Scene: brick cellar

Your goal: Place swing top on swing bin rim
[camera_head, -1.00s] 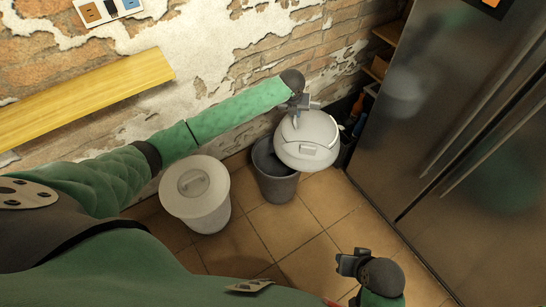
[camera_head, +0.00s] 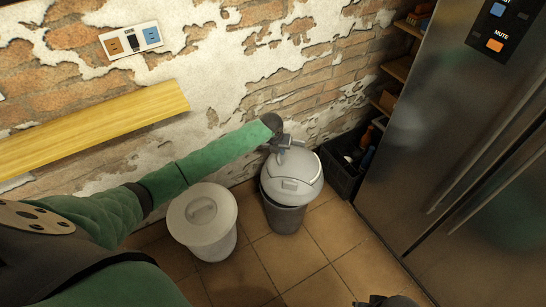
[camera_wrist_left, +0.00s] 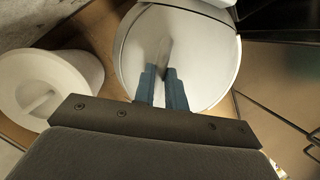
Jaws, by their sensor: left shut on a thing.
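The light grey domed swing top (camera_head: 292,172) is over the dark grey swing bin (camera_head: 286,217) in the head view and covers its opening. The top's lower edge appears at or very close to the bin rim; whether they touch all round I cannot tell. My left gripper (camera_head: 284,144) is shut on the swing top at its back edge. In the left wrist view the two blue fingers (camera_wrist_left: 162,86) pinch a thin part of the pale top (camera_wrist_left: 205,60). My right gripper (camera_head: 385,300) is only partly in view at the bottom edge, its fingers unclear.
A white lidded bin (camera_head: 202,213) stands to the left of the swing bin. A black crate (camera_head: 346,163) with bottles is to the right, beside a large steel fridge (camera_head: 455,140). A brick wall (camera_head: 235,75) is close behind. Tiled floor (camera_head: 325,265) in front is clear.

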